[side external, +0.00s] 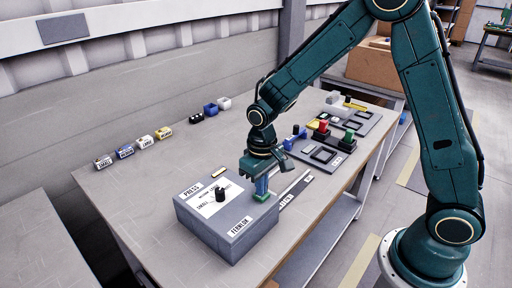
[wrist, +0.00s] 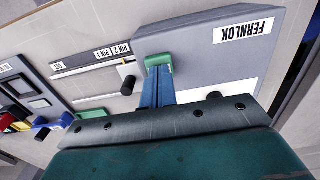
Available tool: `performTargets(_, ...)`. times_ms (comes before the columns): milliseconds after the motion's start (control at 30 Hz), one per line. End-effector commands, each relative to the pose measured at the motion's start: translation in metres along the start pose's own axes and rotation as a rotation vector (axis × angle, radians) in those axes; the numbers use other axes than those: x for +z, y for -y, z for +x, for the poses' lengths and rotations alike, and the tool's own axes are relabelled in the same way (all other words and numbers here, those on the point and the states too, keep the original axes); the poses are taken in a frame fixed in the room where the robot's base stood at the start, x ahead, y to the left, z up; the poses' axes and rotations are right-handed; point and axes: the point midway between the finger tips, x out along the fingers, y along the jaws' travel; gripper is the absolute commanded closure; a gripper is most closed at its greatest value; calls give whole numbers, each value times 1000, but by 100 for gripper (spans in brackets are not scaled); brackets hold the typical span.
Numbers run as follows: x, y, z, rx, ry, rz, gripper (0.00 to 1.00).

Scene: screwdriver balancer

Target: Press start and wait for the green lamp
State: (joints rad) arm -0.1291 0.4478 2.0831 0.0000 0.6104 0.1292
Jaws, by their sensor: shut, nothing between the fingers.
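The grey press box (side external: 225,238), labelled PRESS and FERNLOK, sits at the near end of the table. Its top has a black knob (side external: 220,194) on a white dial plate. A green button (side external: 265,197) is at the box's right edge; it also shows in the wrist view (wrist: 158,61). My gripper (side external: 261,191) points down with its blue fingers shut and empty, their tips at the green button. I cannot tell whether the button is pushed in. No lit green lamp can be made out.
A slotted rail (side external: 292,190) lies right of the box. Behind it are grey trays (side external: 322,153) with red, green and blue pieces. Several small labelled blocks (side external: 125,151) line the table's left side. The table's middle left is clear.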

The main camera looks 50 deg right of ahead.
Motion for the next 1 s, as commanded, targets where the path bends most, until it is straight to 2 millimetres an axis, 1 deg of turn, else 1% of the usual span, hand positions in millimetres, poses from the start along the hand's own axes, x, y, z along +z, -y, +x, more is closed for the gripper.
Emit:
performTargets(233, 0, 0, 0, 0, 1, 0, 100)
performTargets(367, 0, 0, -4, 0, 0, 0, 100)
performTargets(1000, -1, 0, -40, 0, -2, 0, 100)
